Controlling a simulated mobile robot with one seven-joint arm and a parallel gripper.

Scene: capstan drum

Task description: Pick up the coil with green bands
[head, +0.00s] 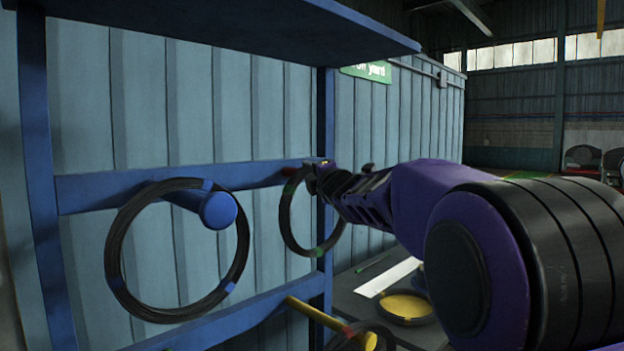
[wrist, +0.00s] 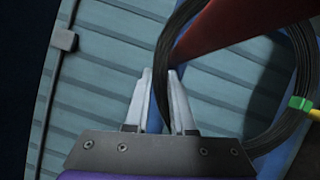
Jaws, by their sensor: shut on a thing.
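The coil with green bands (head: 283,220) is a dark wire ring at the middle of the head view, with a green band at its bottom. My gripper (head: 317,172) is at its upper part, shut on it. In the wrist view the dark strands of the coil (wrist: 296,60) pass between my fingertips (wrist: 160,76), and a green band shows at the right. My gripper hides part of the coil's top.
A coil with blue bands (head: 116,268) hangs around a blue peg (head: 215,210) at the left. Below, a yellow peg (head: 325,320) sticks out beside another coil. A dark table (head: 350,282) bears a yellow round thing (head: 405,305) and a white strip (head: 388,277). A blue shelf (head: 250,25) overhangs.

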